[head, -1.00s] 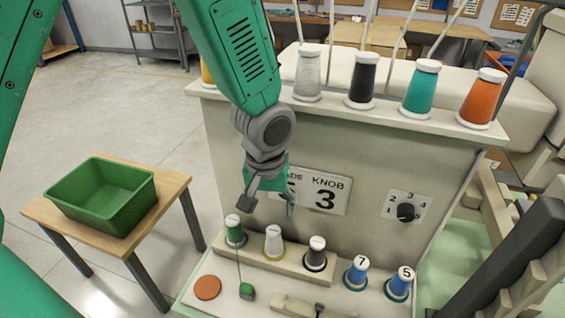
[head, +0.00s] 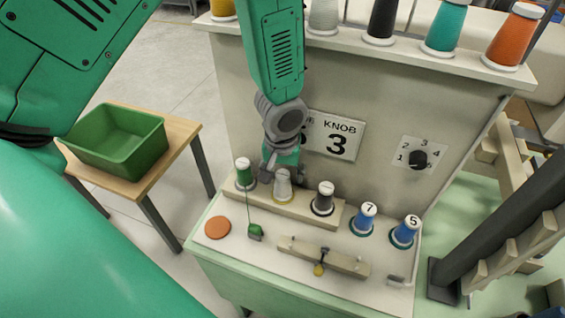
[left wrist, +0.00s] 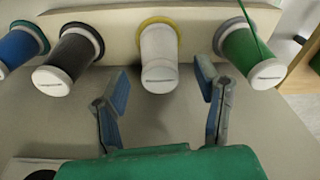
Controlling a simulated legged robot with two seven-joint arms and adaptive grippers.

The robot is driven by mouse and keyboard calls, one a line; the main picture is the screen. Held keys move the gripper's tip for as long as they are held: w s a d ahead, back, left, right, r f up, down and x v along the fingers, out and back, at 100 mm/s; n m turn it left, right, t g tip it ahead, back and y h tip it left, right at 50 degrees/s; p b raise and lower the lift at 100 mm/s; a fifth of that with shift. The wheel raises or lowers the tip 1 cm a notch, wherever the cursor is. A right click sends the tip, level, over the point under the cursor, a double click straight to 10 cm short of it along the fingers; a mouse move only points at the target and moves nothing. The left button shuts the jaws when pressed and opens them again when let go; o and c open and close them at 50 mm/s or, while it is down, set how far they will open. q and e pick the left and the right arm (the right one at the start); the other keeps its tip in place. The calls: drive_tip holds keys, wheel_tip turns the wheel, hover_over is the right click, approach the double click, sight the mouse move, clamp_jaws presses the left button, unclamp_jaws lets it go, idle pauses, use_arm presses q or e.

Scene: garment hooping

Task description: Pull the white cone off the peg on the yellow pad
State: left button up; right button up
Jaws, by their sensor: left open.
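The white cone (head: 283,187) stands upright on the yellow pad (head: 283,200), between the green cone and the black cone on a beige ledge. In the left wrist view the white cone (left wrist: 159,62) points toward the camera, with the yellow pad (left wrist: 156,21) showing at its base. My left gripper (head: 283,172) is just above and behind the white cone. In the left wrist view its two open fingers (left wrist: 160,92) lie on either side of the cone's line, short of its top and apart from it. The peg is hidden inside the cone. My right gripper is not in view.
A green cone (head: 244,173) with a thread and a black cone (head: 323,200) flank the white one closely. Blue cones numbered 7 (head: 363,218) and 5 (head: 405,232) stand to the right. A green bin (head: 118,142) sits on a small wooden table at left.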

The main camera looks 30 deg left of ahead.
sight(284, 172)
use_arm(q)
drive_tip(key=shift+d+f, duration=0.1)
drive_tip(key=shift+f, duration=0.25)
drive_tip(key=shift+c, duration=0.8)
drive_tip(key=c, duration=1.1)
drive_tip(key=shift+c, duration=0.2)
drive_tip(key=shift+r+p, duration=0.7)
drive_tip(key=shift+p, duration=0.1)
drive_tip(key=shift+r+p, duration=1.85)
drive_tip(key=shift+r, duration=0.1)
